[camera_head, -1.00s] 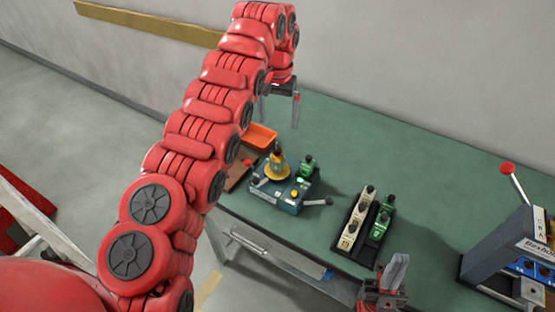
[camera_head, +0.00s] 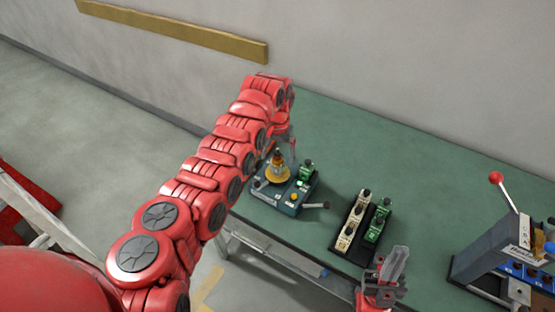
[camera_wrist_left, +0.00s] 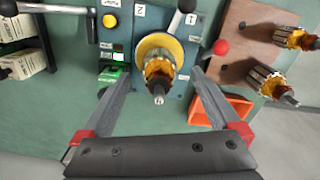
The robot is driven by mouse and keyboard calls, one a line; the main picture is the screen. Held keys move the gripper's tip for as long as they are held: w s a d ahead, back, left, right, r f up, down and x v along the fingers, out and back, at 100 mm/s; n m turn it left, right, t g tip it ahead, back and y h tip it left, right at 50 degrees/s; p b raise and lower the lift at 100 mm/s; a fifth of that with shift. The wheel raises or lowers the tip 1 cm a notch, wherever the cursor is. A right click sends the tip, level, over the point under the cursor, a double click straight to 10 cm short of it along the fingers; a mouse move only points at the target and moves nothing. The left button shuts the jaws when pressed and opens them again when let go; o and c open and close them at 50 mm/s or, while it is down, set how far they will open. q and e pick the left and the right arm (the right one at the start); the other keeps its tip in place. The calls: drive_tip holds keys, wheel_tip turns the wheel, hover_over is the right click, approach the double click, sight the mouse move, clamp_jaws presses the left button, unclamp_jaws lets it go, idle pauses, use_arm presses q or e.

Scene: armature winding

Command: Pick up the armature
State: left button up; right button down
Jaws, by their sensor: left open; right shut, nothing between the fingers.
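An armature (camera_wrist_left: 160,72) with copper windings and a metal shaft stands in the yellow round holder of a blue-grey winding machine (camera_wrist_left: 194,52). In the head view the armature (camera_head: 279,158) and the machine (camera_head: 290,207) are at the table's near left part. My left gripper (camera_wrist_left: 160,78) is open, with one finger on each side of the armature in the wrist view; contact cannot be told. In the head view its fingers are mostly hidden by my arm. My right gripper (camera_head: 396,264) is shut and empty near the table's front edge.
A switch block (camera_head: 362,228) and a grey machine with a red-knobbed lever (camera_head: 495,180) stand rightward. The table's back is clear.

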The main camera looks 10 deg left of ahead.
use_arm(q)
drive_tip(key=shift+f, duration=0.7)
clamp_jaws()
